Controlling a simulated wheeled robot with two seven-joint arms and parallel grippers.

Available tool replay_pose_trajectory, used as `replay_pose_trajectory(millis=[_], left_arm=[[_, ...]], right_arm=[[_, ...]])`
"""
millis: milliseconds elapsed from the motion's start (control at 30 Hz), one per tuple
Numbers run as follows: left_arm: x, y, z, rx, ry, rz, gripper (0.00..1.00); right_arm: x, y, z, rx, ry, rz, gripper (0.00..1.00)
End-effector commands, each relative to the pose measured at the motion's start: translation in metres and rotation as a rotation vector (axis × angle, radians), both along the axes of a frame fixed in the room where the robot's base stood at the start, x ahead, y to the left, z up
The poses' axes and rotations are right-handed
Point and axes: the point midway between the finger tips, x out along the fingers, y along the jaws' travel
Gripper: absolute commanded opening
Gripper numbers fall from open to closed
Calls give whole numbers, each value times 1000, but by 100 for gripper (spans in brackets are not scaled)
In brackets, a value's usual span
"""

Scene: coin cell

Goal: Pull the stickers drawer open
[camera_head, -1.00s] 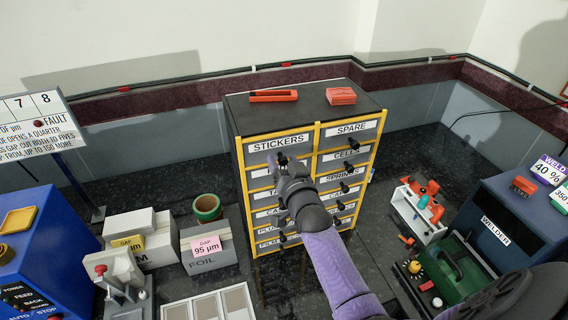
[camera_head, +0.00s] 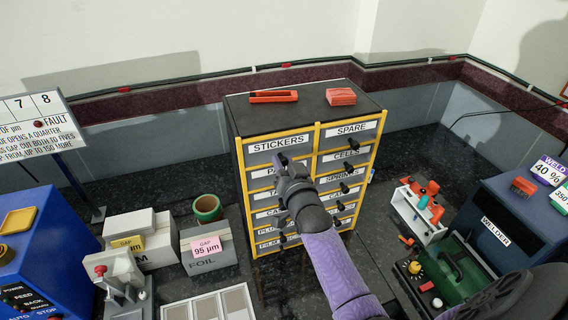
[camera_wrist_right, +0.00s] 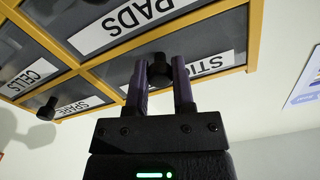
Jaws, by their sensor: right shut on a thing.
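The stickers drawer (camera_head: 255,158) is at the top left of a dark cabinet with yellow edging, under the STICKERS label (camera_head: 279,143). Its front looks flush with the frame. My right gripper (camera_head: 280,158) is at this drawer's front and covers its knob in the head view. In the right wrist view, which is upside down, the gripper (camera_wrist_right: 166,82) has its two fingers on either side of the dark knob (camera_wrist_right: 160,67), shut on it. The STICKERS label (camera_wrist_right: 212,68) is partly hidden behind a finger. My left gripper is out of view.
A PADS drawer label (camera_wrist_right: 125,25) lies close by the gripper. The spare drawer (camera_head: 350,127) is beside stickers. A red tray (camera_head: 273,96) and red block (camera_head: 341,96) lie on the cabinet top. A FOIL box (camera_head: 208,255) stands left, a welder (camera_head: 505,225) right.

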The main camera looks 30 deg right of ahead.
Motion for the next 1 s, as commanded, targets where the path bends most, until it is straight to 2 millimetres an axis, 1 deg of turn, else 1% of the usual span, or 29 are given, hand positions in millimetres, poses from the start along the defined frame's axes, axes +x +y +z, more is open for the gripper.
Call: replay_pose_trajectory(millis=[667, 733, 767, 867, 900, 1000], left_arm=[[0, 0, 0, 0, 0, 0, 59], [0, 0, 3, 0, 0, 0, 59], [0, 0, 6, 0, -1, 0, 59], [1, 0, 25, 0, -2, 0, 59], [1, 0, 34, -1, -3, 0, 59], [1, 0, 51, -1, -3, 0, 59]], right_arm=[[0, 0, -1, 0, 2, 1, 0], [-2, 1, 0, 0, 2, 1, 0], [-5, 2, 1, 1, 3, 0, 0], [-25, 6, 4, 2, 8, 2, 0], [-36, 9, 5, 1, 10, 1, 0], [-64, 16, 5, 2, 11, 1, 0]])
